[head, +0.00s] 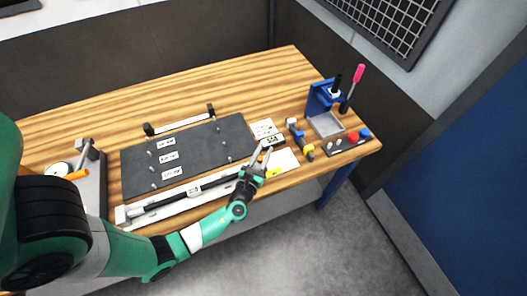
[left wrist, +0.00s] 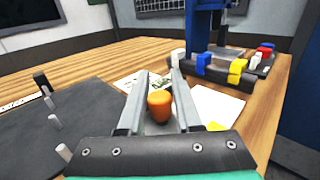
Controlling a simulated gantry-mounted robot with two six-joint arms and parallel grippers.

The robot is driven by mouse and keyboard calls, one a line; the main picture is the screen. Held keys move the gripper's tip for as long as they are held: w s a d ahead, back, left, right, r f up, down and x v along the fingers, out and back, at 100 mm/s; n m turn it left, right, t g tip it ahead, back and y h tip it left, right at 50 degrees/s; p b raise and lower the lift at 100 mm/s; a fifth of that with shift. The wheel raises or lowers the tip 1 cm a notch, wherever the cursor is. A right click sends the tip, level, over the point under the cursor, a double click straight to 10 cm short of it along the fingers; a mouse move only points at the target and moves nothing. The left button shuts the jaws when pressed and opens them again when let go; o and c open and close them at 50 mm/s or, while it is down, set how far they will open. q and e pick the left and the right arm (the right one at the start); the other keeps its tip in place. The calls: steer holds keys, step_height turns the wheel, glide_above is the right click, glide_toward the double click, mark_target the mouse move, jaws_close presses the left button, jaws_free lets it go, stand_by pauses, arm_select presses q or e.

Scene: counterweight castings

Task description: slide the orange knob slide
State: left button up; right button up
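The orange knob (left wrist: 160,106) stands between the two fingers of my left gripper (left wrist: 160,78) in the left wrist view, with a narrow gap showing on each side. In the head view only a small orange part of the knob (head: 261,158) shows beside the fingers of my left gripper (head: 260,154). The slide is a long pale rail with a dark bar (head: 215,184) along the table's front edge, and the knob is near its right end. My left gripper is open around the knob; whether a finger touches it is hard to tell. My right gripper is not in view.
A dark plate (head: 200,150) with labels and small pegs lies behind the rail. A blue stand (head: 318,98), a grey tray (head: 326,124), yellow and blue parts (head: 299,137) and a red knob (head: 365,133) are to the right. The back of the wooden table is clear.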

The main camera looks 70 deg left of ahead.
arm_select(q)
jaws_close()
stand_by(1.1)
